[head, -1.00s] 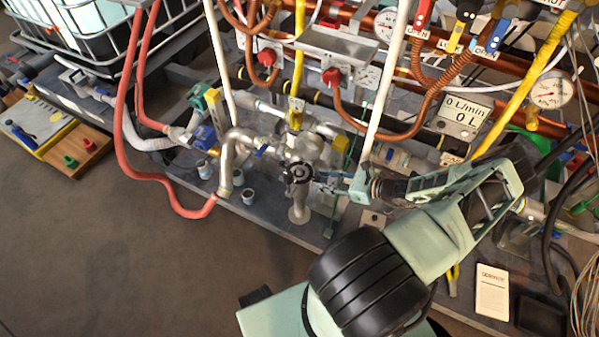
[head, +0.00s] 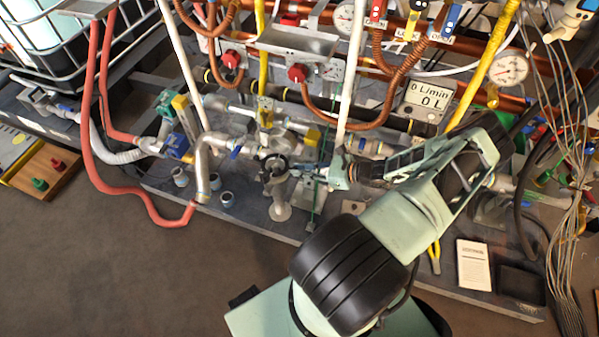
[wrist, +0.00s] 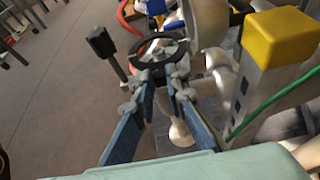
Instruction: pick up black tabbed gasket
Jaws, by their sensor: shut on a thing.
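The black tabbed gasket (wrist: 141,43) looks like a dark ring around a grey metal fitting in the upper middle of the wrist view. In the head view, a dark ring (head: 275,166) shows at the same spot, atop a pale upright pipe fitting. My gripper (wrist: 161,78) has its two blue fingers angled together, with the tips at the ring's near edge. It is shut on the gasket there; the tips hide the gripped part. In the head view, my gripper (head: 308,172) reaches in from the right, just beside the ring.
A yellow-capped post (wrist: 285,38) with a green line stands close right of my fingers. A black-headed stick (wrist: 103,42) rises to the left. A red hose (head: 125,188) and white pipes crowd the rig. Open floor (head: 120,270) lies in front.

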